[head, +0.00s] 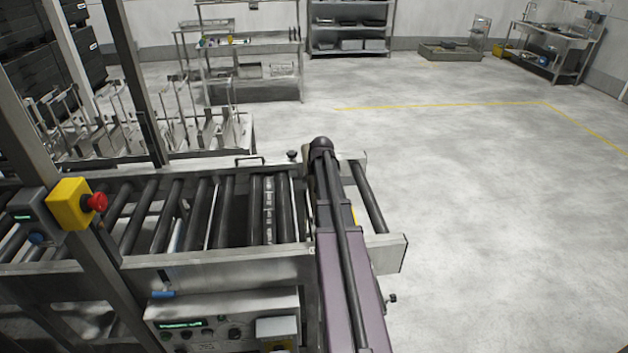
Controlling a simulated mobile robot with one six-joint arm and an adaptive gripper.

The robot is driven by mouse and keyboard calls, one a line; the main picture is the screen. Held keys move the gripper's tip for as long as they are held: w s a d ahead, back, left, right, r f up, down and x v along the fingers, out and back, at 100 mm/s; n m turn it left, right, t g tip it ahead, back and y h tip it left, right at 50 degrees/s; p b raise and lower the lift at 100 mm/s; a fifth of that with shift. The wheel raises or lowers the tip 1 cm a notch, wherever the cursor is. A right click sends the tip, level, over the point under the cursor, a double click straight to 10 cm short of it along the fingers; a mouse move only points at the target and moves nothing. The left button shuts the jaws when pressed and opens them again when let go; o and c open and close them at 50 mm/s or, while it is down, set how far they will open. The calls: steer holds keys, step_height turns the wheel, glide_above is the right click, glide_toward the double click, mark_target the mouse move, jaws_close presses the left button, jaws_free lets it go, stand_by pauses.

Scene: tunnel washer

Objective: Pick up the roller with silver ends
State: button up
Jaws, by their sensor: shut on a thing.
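Several dark rollers lie across the metal conveyor frame (215,263). One roller (268,210) has pale silvery patches along its length. Another dark roller (369,196) sits apart near the right end of the frame. I cannot tell which roller has silver ends, as the roller ends are small and partly hidden by the rails. My arm reaches from the bottom edge up over the right part of the conveyor and covers part of the roller bed. My gripper cannot be made out; it is hidden by the arm.
A yellow box with a red stop button (95,202) is on the post at left. A control panel (225,325) sits below the near rail. A rack with upright metal pieces (120,135) stands behind the conveyor. The floor (480,200) at right is clear.

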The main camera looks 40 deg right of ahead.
steer(key=shift+r+p, duration=2.25)
steer(key=shift+r, duration=0.5)
steer(key=shift+f, duration=0.15)
step_height(320, 180, down, 4)
steer(key=b, duration=0.3)
steer(key=shift+w+r+b, duration=0.1)
steer(key=shift+r+b, duration=0.1)
steer(key=shift+b, duration=0.2)
steer(key=shift+d+r, duration=0.1)
